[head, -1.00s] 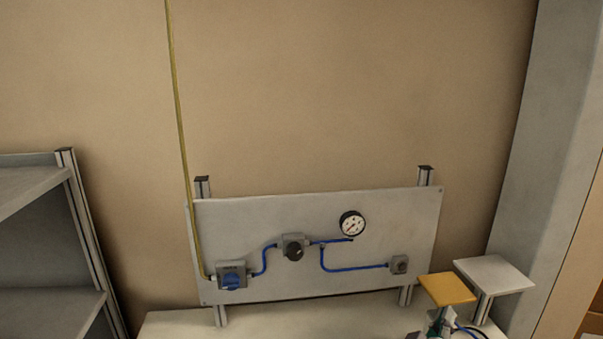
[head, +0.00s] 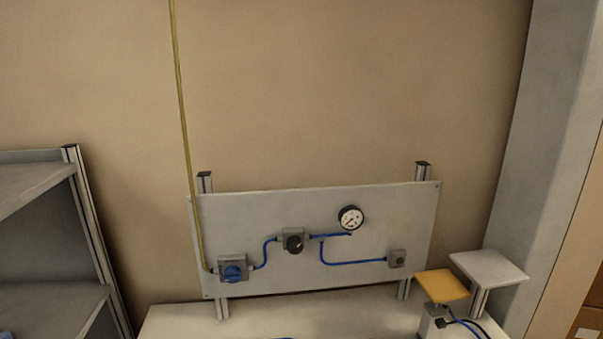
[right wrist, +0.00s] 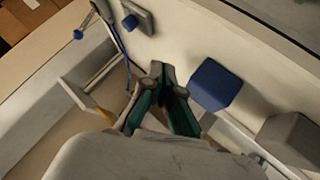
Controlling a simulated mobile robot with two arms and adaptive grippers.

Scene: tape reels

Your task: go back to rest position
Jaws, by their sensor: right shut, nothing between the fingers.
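My right gripper (right wrist: 162,72) shows in the right wrist view, with its green-lined fingers shut and nothing between them. It hangs in front of a pale surface, beside a blue block (right wrist: 216,84) and a thin blue cable. It is not visible in the head view. My left gripper is in neither view. In the head view a grey panel (head: 350,210) stands on two posts against the wall. It carries a round gauge (head: 351,218), a black knob (head: 295,243), a blue knob (head: 233,273) and blue tubing.
A pale table (head: 180,320) lies below the panel. An orange plate (head: 441,286) and a white plate (head: 489,267) stand on supports at its right. Grey shelving (head: 85,235) is at the left, a grey pillar (head: 530,170) at the right. A yellow line (head: 182,110) runs up the wall.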

